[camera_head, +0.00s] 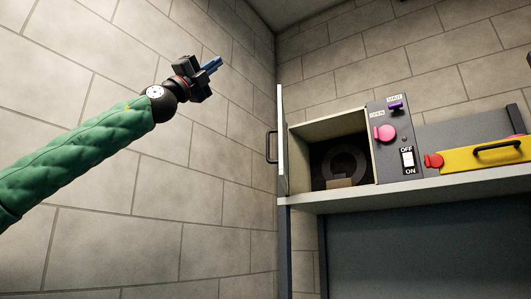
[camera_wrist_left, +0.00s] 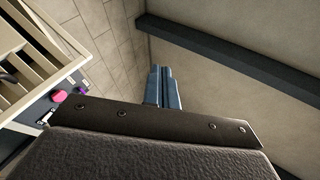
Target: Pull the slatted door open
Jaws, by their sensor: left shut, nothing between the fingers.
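The slatted door (camera_head: 281,140) stands swung out from the left side of an open box (camera_head: 330,128), seen nearly edge-on in the head view. Its dark handle (camera_head: 271,147) sticks out on the left face. Beige slats (camera_wrist_left: 22,62) show at the left of the left wrist view; I cannot tell if they belong to the door. My left gripper (camera_head: 212,64) is up and left of the door, apart from it, in front of the block wall. Its blue fingers (camera_wrist_left: 163,88) are together and empty. My right gripper is not in view.
The box holds a dark round duct (camera_head: 345,163) and a small brown block (camera_head: 340,183). A grey panel (camera_head: 397,140) beside it bears a pink knob (camera_head: 384,132), a purple switch (camera_head: 396,106) and an OFF/ON switch (camera_head: 408,159). A yellow piece (camera_head: 485,155) lies right on the shelf (camera_head: 400,192).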

